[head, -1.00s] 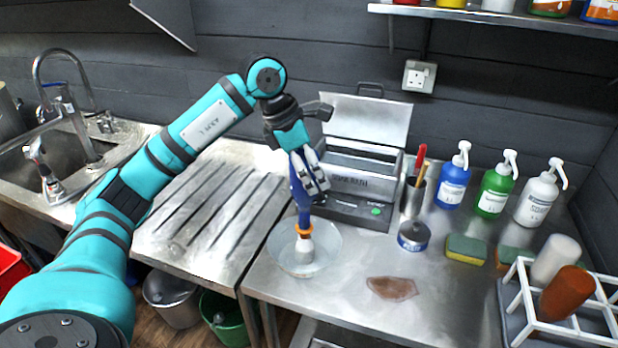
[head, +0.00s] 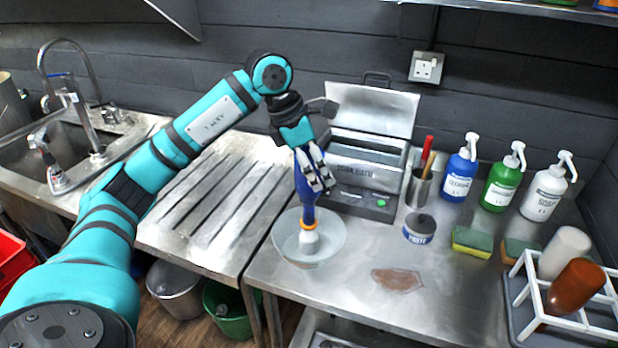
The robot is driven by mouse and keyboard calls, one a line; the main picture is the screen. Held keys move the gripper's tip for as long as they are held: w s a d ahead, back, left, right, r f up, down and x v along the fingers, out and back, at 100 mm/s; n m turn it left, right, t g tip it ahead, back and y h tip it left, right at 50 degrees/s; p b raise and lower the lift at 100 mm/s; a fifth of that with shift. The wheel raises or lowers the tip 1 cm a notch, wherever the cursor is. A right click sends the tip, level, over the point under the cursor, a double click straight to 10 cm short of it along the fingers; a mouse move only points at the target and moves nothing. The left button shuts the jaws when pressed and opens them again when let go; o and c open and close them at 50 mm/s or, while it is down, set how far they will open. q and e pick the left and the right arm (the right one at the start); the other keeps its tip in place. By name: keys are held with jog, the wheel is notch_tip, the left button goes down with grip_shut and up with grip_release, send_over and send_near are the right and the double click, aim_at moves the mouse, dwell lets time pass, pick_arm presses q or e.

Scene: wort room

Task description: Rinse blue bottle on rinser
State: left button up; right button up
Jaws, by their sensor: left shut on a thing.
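My left gripper (head: 315,178) is shut on a blue bottle (head: 304,194) and holds it neck-down. The bottle has an orange ring (head: 309,224) near its mouth. Its mouth end is at the white nozzle of the rinser (head: 308,242). The rinser has a round, pale, see-through bowl (head: 330,249) and stands on the steel table. I cannot tell how far the nozzle goes into the neck. The fingers hide part of the bottle's body. My right gripper is not in view.
A steel bath with its lid up (head: 372,178) stands behind the gripper. A tool cup (head: 418,188), a paste tin (head: 419,229), pump bottles (head: 500,184) and sponges (head: 471,242) stand to the right. A white rack (head: 533,290) holds bottles at the front right. A brown stain (head: 397,280) marks the table.

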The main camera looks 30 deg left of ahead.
pick_arm(q)
jog(key=shift+r+p, duration=0.85)
jog(key=shift+r, duration=0.1)
jog(key=shift+f, duration=0.15)
dwell(0.4)
jog(key=shift+f+b, duration=0.8)
jog(key=shift+f, duration=0.15)
jog(key=shift+r, duration=0.15)
jog(key=shift+r+p, duration=0.85)
jog(key=shift+r, duration=0.25)
jog(key=shift+r+p, duration=2.75)
jog(key=shift+r, duration=0.65)
